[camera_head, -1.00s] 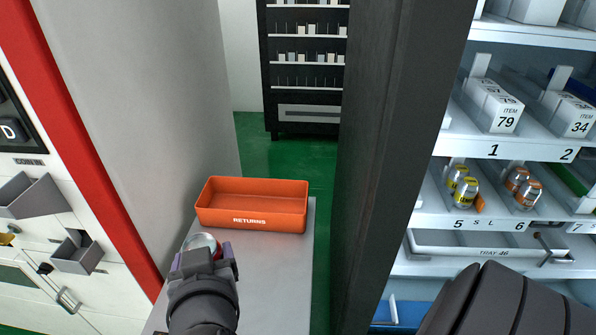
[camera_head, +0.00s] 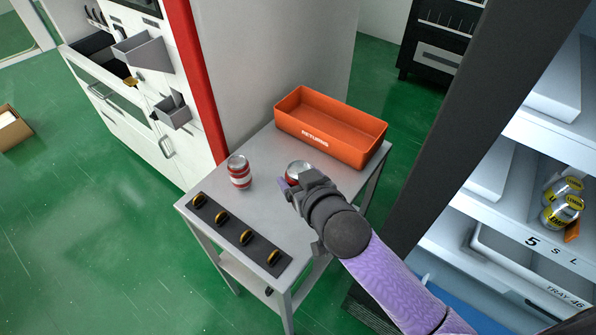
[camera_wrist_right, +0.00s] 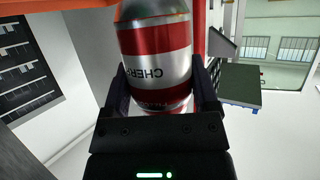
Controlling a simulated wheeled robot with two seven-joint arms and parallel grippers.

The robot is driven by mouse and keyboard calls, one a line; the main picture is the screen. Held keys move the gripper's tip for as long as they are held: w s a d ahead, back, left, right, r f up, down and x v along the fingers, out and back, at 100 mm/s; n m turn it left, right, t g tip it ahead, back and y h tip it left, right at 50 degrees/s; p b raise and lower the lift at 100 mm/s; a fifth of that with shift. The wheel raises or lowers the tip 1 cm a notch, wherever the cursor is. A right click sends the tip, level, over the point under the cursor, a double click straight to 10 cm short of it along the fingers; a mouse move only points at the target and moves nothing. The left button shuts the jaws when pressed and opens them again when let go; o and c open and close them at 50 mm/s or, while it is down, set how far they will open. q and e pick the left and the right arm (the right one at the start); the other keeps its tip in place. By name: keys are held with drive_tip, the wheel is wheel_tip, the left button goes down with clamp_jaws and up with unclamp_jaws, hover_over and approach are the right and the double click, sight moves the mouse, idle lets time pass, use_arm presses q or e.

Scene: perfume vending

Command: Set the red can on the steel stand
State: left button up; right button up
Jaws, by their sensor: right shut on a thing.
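My right gripper (camera_head: 293,184) is shut on a red and silver can (camera_head: 298,170), over the steel stand (camera_head: 262,162) and just in front of the orange bin. In the right wrist view the can (camera_wrist_right: 155,62) is between both fingers, with "CHERR" lettering on its silver band. I cannot tell whether its base touches the stand's top; the gripper hides it in the head view. A second red and silver can (camera_head: 239,172) stands upright on the stand, to the left of my gripper. My left gripper is not in view.
An orange "RETURNS" bin (camera_head: 330,139) sits at the stand's back. A dark strip with several yellow-topped pieces (camera_head: 234,235) lies along its front edge. A shelf unit with yellow cans (camera_head: 562,211) is on the right, and a white machine (camera_head: 125,95) on the left.

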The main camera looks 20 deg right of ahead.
drive_tip(key=shift+y, duration=0.3)
drive_tip(key=f+b, duration=0.1)
drive_tip(key=f, duration=0.3)
drive_tip(key=f+b, duration=0.2)
drive_tip(key=f, duration=0.1)
drive_tip(key=f+b, duration=0.2)
drive_tip(key=f, duration=0.2)
drive_tip(key=shift+w+d+f, duration=0.15)
drive_tip(key=shift+d+f, duration=0.15)
drive_tip(key=shift+d, duration=0.05)
drive_tip(key=o, duration=1.3)
drive_tip(key=shift+c, duration=0.2)
drive_tip(key=shift+r, duration=0.3)
drive_tip(key=p+v, duration=0.4)
drive_tip(key=v, duration=0.7)
drive_tip(key=s+d+f+g+h, duration=0.1)
drive_tip(key=s+d+f+g, duration=0.15)
drive_tip(key=s+f, duration=0.45)
drive_tip(key=s+d+f+g+h, duration=0.1)
drive_tip(key=s+f+g, duration=0.2)
drive_tip(key=f, duration=0.8)
drive_tip(key=s+f+g, duration=0.3)
drive_tip(key=s+f, duration=0.2)
drive_tip(key=s, duration=0.4)
drive_tip(key=s+d+f+g, duration=0.1)
drive_tip(key=s+f+g, duration=0.3)
drive_tip(key=s, duration=0.5)
drive_tip(key=shift+f+n+h, duration=0.4)
drive_tip(key=shift+f, duration=0.25)
